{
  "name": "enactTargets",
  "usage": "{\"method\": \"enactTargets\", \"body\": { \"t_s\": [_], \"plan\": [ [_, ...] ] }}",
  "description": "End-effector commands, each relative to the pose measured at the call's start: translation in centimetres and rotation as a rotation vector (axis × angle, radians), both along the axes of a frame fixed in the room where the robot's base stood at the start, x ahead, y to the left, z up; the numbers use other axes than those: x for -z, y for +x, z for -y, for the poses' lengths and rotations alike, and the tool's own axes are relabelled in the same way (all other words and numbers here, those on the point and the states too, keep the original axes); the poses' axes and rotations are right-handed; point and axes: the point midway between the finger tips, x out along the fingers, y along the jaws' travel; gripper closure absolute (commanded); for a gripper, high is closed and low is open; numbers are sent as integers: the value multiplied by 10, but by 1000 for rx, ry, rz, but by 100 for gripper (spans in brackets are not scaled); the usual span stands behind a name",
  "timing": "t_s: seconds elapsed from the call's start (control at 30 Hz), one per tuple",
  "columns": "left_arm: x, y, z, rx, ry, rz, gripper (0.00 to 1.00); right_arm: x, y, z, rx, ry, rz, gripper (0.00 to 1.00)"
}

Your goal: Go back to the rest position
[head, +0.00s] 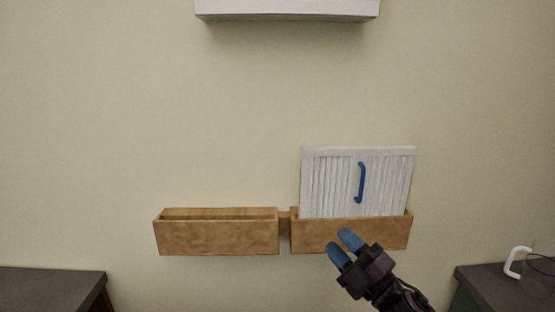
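My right gripper (343,247) comes in from the lower right, with its two blue fingertips apart and nothing between them. It shows in front of the right wooden wall box (310,238); I cannot tell the exact distance. A white ribbed panel (330,185) with a blue handle (361,183) stands nearly upright in that box, its lower edge hidden by the box front. The gripper is below the handle and clear of it. My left gripper is not in view.
A left wooden wall box (215,238) looks empty. A white shelf or cabinet (287,9) is on the wall above. Dark surfaces stand at the lower left (50,283) and lower right (485,285), the latter with a white hook-shaped object (514,261). The wall between is bare.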

Motion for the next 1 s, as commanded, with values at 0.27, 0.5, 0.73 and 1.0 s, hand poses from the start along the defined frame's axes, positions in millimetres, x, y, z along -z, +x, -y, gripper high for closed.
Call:
{"method": "enactTargets", "body": {
  "t_s": [0.27, 0.5, 0.73, 1.0],
  "plan": [
    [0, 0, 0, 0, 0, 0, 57, 120, -40, 63, 196, 314, -460, 64],
    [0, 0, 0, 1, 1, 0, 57, 222, -109, 110, 387, 576, -833, 64],
    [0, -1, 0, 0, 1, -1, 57, 298, -194, 140, 566, 805, -1134, 64],
    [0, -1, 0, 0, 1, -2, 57, 330, -242, 149, 658, 922, -1273, 64]
  ]
}}
